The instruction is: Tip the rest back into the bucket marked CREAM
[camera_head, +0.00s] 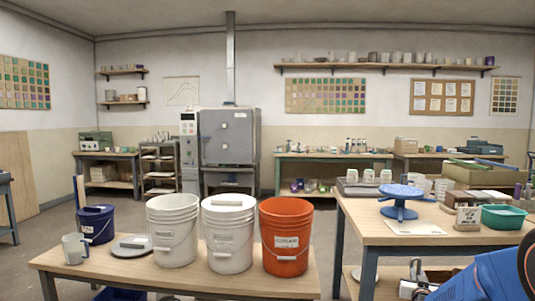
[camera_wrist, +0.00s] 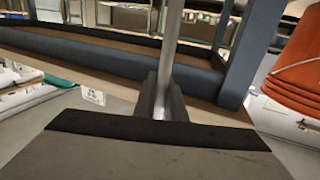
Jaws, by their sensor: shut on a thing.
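Two white buckets stand side by side on the front bench, a left one (camera_head: 174,238) and a right one (camera_head: 229,240). An orange bucket (camera_head: 287,243) stands to their right, and part of it shows in the wrist view (camera_wrist: 298,62). Each has a front label, too small to read, so I cannot tell which is marked CREAM. The left white and orange buckets look open; the right white one has a pale piece across its top. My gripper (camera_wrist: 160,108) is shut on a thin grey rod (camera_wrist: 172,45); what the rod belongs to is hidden.
A dark blue bucket (camera_head: 96,226), a clear jug (camera_head: 74,248) and a grey lid (camera_head: 131,249) are on the bench's left. The right table (camera_head: 390,230) holds a blue turntable (camera_head: 401,198) and a teal basin (camera_head: 503,217). A gap of floor separates bench and table.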

